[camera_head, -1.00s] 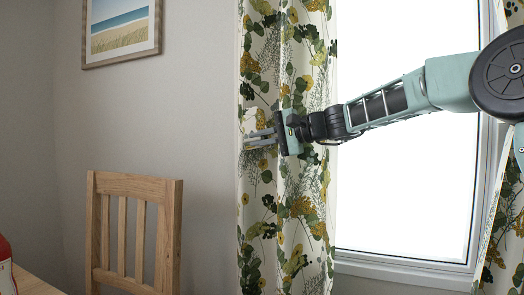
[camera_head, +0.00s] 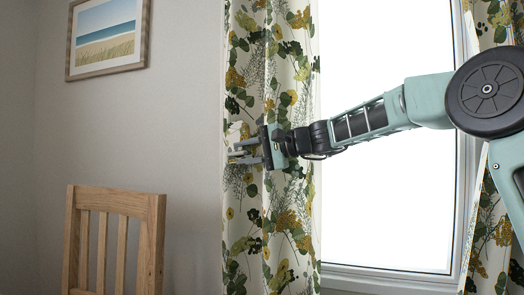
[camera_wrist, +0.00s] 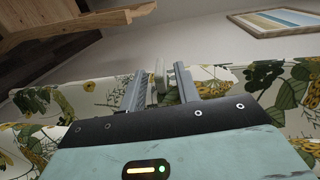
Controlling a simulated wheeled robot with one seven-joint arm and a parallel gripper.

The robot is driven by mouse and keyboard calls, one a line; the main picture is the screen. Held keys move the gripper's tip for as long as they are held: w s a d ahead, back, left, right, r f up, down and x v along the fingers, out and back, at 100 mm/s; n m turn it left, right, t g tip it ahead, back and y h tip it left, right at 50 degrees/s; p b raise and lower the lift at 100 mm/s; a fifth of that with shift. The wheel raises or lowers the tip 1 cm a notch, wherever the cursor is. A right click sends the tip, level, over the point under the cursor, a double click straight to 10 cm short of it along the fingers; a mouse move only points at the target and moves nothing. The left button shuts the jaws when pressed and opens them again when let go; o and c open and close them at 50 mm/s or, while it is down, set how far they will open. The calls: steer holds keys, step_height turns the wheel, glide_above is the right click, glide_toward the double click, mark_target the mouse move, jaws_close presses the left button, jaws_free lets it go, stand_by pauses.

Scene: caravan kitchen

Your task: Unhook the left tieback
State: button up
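The left patterned curtain (camera_head: 272,215) hangs beside the window. My gripper (camera_head: 233,152) is at its left edge, reaching across the cloth from the right, with its fingers spread apart. In the wrist view a small pale upright piece (camera_wrist: 160,76) stands between the two fingers with a gap on each side. It may be the tieback's end or its hook; I cannot tell which. A pale patch of cloth (camera_head: 241,130) shows just above the fingers in the head view. The rest of the tieback cannot be told from the curtain cloth of the same pattern.
A wooden chair (camera_head: 115,205) stands at the lower left, below the gripper. A framed beach picture (camera_head: 107,38) hangs on the wall (camera_head: 185,110). The bright window (camera_head: 385,170) lies behind my arm, and the right curtain (camera_head: 490,240) hangs at the right edge.

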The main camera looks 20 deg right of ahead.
steer(key=p+v, duration=0.1)
steer(key=v, duration=1.6)
steer(key=shift+d, duration=0.1)
steer(key=s+a+f+n+g+h, duration=0.2)
steer(key=s+a+f+n+g, duration=0.15)
steer(key=s+a+f, duration=0.5)
steer(key=s+a+f+n+g+h, duration=0.25)
steer(key=s+a+f+g, duration=0.3)
steer(key=a+f, duration=0.55)
steer(key=s+d+f+n+h, duration=0.1)
steer(key=s+f+n+h, duration=0.3)
steer(key=s+f, duration=0.5)
steer(key=s+d+f+n+h, duration=0.1)
steer(key=s+f+n+h, duration=0.4)
steer(key=s, duration=0.6)
step_height(320, 180, up, 29)
steer(key=y+p, duration=0.1)
steer(key=p, duration=3)
steer(key=shift+s+d+r, duration=0.15)
steer(key=shift+s+d, duration=0.2)
steer(key=shift+s, duration=0.05)
